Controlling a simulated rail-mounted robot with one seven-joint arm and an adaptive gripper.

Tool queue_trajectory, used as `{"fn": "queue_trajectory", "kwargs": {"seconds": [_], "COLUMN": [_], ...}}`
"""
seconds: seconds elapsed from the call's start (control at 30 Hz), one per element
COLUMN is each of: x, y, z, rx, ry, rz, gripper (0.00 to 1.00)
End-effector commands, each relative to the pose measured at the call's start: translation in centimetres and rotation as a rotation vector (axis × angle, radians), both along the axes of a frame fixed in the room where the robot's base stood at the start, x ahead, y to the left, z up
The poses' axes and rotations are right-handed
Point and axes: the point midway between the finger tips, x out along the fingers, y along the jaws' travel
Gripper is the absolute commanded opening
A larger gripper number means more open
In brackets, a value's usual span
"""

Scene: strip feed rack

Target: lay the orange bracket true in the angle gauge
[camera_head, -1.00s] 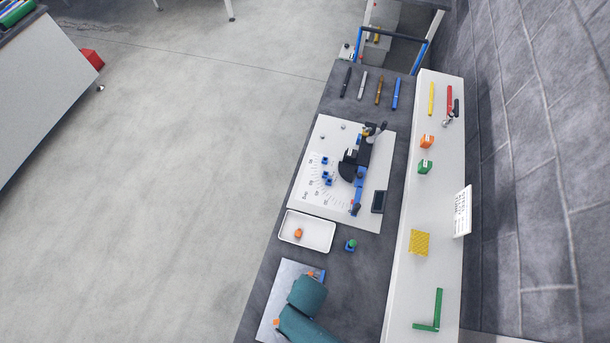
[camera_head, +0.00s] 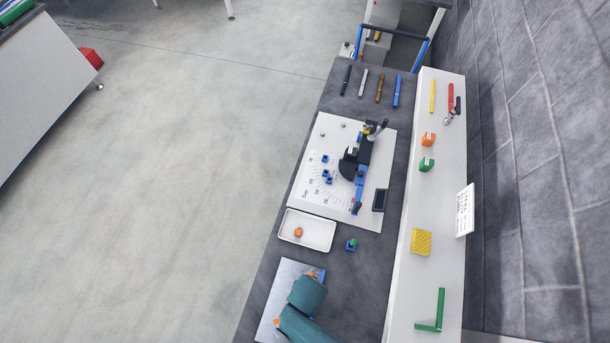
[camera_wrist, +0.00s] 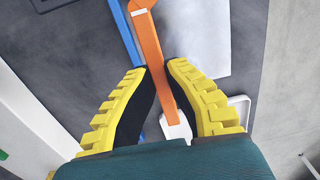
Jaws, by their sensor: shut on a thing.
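In the wrist view my gripper (camera_wrist: 163,70) has its yellow fingers closed on the orange bracket (camera_wrist: 155,55), a long bar running up between the fingertips to a bend at the top edge. A blue bar (camera_wrist: 125,32) lies close along its left side; I cannot tell whether they touch. In the head view the angle gauge (camera_head: 350,172), with black body and blue arm, sits on a white plate (camera_head: 345,214) with a printed scale. My teal arm hides my gripper there. Small orange parts show beside it, over a light grey plate (camera_head: 273,298).
A white tray (camera_head: 312,240) holding an orange piece stands between the two plates. A blue block with a green top (camera_head: 351,245) is beside it. Several pens lie at the far end. The white shelf (camera_head: 400,290) along the wall carries a green angle piece (camera_head: 438,312) and a yellow block (camera_head: 421,242).

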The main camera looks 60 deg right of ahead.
Motion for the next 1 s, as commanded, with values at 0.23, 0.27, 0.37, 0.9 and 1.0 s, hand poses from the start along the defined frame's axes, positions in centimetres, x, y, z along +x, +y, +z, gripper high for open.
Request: {"fn": "queue_trajectory", "kwargs": {"seconds": [0.23,0.27,0.37,0.9,1.0], "x": [0.1,0.1,0.1,0.1,0.1], "y": [0.0,0.0,0.0,0.0,0.0], "z": [-0.6,-0.7,-1.0,-2.3,-2.5], "rx": [0.0,0.0,0.0,0.0,0.0], "ry": [-0.002,-0.002,-0.002,-0.002,-0.002], "rz": [0.0,0.0,0.0,0.0,0.0], "gripper": [0.0,0.0,0.0,0.0,0.0]}}
